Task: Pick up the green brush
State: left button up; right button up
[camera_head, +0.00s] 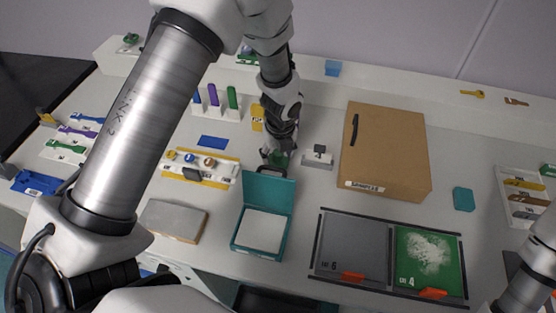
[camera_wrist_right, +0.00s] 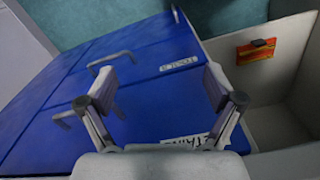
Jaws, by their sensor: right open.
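A green upright handle (camera_head: 232,97) stands in a white holder beside a purple and a blue one; I cannot tell whether it is the green brush. A flat green tool (camera_head: 65,147) lies on a white rack at the far left. My left gripper (camera_head: 276,164) points down at the table behind the teal box, to the right of the holder. A small green patch (camera_head: 279,157) shows at its fingers; whether they grip it is unclear. My right gripper (camera_wrist_right: 165,95) is open and empty, above blue drawer fronts with grey handles in the right wrist view.
An open teal box (camera_head: 268,193), a grey block (camera_head: 173,219) and a large brown box (camera_head: 386,155) stand on the table. Grey and green trays (camera_head: 430,262) lie at the front right; the green one holds white powder. A white bin (camera_wrist_right: 285,95) is beside the drawers.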

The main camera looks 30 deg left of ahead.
aim_at(278, 152)
pick_arm(q)
grip_shut()
notch_tip(278, 152, up, 10)
jog(key=shift+f, duration=0.1)
jog(key=c, duration=0.5)
grip_release()
jog(key=shift+c, duration=0.2)
jog(key=c, duration=0.3)
